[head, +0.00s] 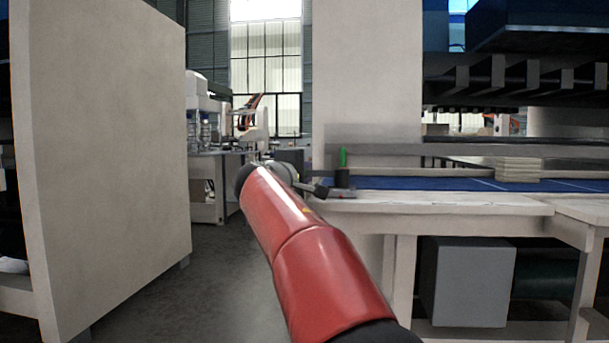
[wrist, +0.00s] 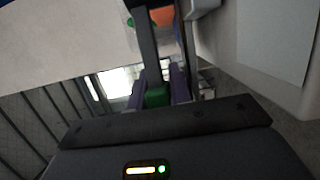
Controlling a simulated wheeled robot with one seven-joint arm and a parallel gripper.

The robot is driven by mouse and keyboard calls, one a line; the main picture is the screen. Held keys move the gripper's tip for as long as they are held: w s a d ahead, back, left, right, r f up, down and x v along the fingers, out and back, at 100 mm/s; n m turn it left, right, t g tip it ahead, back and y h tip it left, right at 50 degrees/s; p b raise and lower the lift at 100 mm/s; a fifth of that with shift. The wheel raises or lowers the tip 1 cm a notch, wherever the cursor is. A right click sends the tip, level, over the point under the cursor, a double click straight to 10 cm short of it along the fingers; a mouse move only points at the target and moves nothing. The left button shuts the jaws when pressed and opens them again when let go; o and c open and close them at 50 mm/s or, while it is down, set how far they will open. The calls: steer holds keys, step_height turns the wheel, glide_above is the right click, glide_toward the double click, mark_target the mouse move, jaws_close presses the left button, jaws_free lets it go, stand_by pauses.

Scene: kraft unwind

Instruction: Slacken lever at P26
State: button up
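In the wrist view, a dark bar (wrist: 147,40) runs down from the top and ends in a green block (wrist: 157,95), which looks like a lever with a green grip. The two purple fingers of my gripper (wrist: 159,88) flank the green block, one on each side. I cannot tell whether they press on it. In the head view, my gripper (head: 318,190) is small and dark at the near left corner of the bench. An upright green piece (head: 343,158) on a dark base (head: 343,178) stands just beyond it. No P26 label is readable.
A pale bench (head: 440,203) with a blue top runs to the right, with a stack of pale sheets (head: 517,169) on it. A grey box (head: 467,282) sits below. A large pale panel (head: 100,150) stands at left. The floor (head: 215,285) between is clear.

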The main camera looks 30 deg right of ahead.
steer(key=o, duration=0.4)
steer(key=b+v, duration=0.1)
steer(key=v, duration=0.7)
steer(key=shift+b, duration=0.4)
